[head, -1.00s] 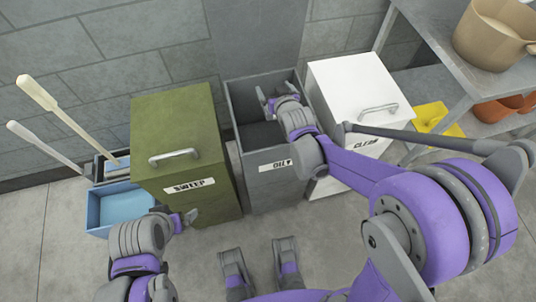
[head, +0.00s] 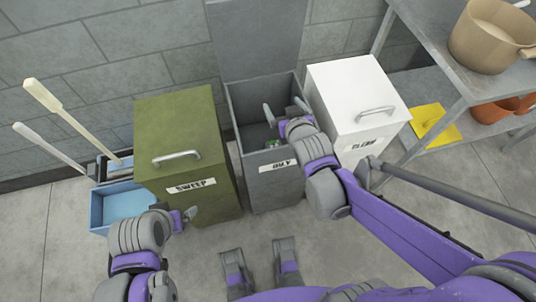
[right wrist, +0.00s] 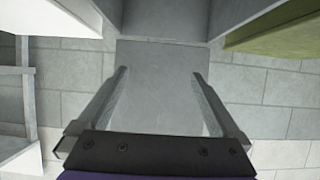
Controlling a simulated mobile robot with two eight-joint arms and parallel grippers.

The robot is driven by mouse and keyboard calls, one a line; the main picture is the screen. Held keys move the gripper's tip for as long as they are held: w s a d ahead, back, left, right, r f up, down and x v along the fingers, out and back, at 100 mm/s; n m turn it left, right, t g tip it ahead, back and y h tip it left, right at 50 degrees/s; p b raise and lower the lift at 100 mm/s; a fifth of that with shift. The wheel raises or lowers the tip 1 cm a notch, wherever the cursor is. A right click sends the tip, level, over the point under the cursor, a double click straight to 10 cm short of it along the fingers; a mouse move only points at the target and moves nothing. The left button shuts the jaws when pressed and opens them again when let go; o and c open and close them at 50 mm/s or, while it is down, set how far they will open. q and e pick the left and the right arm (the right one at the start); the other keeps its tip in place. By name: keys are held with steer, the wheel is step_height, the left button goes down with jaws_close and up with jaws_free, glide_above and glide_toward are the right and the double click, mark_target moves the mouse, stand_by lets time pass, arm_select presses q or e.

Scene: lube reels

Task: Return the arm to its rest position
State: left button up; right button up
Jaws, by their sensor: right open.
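My right gripper (head: 286,109) is open and empty, over the front part of the open grey OILY bin (head: 278,187). In the right wrist view its two fingers (right wrist: 160,75) stand wide apart with nothing between them. My right arm stretches in from the lower right. My left gripper (head: 186,214) is low in front of the green SWEEP bin (head: 180,120), and its jaws are too small to read. A small green thing (head: 272,145) shows inside the OILY bin, partly hidden by my right gripper.
The OILY bin's lid (head: 255,38) stands up against the wall. A closed white bin (head: 350,88) is close on the right. A metal shelf (head: 455,85) holds a beige pot (head: 487,38). A blue bucket (head: 122,205) stands left. The floor in front is clear.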

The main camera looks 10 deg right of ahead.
arm_select(q)
steer(key=shift+r, duration=0.1)
arm_select(e)
steer(key=shift+s, duration=0.1)
stand_by(0.3)
arm_select(q)
step_height(320, 180, up, 13)
steer(key=w+p, duration=0.2)
steer(key=p, duration=0.9)
steer(key=shift+t+p, duration=0.3)
arm_select(e)
steer(key=s+d+r+g, duration=0.1)
steer(key=s+r+g, duration=0.2)
steer(key=s, duration=0.6)
steer(key=s+d+r+g, duration=0.1)
steer(key=s+r+g, duration=0.3)
steer(key=s, duration=0.6)
steer(key=shift+s+d+r, duration=0.3)
steer(key=shift+d+r, duration=0.05)
steer(key=shift+r, duration=0.05)
arm_select(q)
steer(key=shift+f, duration=0.25)
steer(key=shift+c, duration=0.3)
arm_select(e)
steer(key=shift+s+f, duration=0.1)
steer(key=shift+c, duration=0.3)
